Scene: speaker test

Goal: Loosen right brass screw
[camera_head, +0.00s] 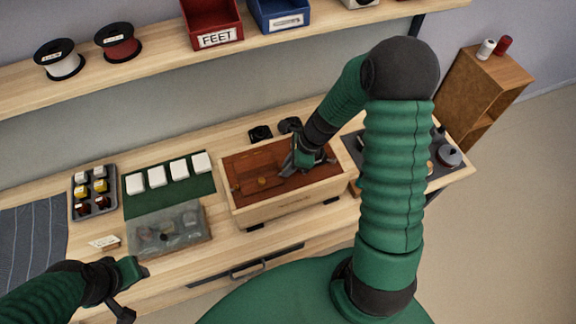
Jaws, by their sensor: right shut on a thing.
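A pale wooden speaker box (289,208) with a reddish-brown top panel (247,170) stands on the bench at the middle. A small brass-coloured round piece (262,182) shows on the left half of the panel. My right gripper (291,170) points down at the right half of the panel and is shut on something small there. It fits the place of the right brass screw, but the gripper hides it. My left gripper (135,291) is open and empty at the lower left, in front of the bench and apart from the box.
A grey tray (73,193) of small parts, a green mat (140,205) with white blocks and a clear-lidded case (168,244) lie left of the box. A dark mat with round parts lies right, partly behind my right arm. A shelf (165,64) with spools and bins runs above.

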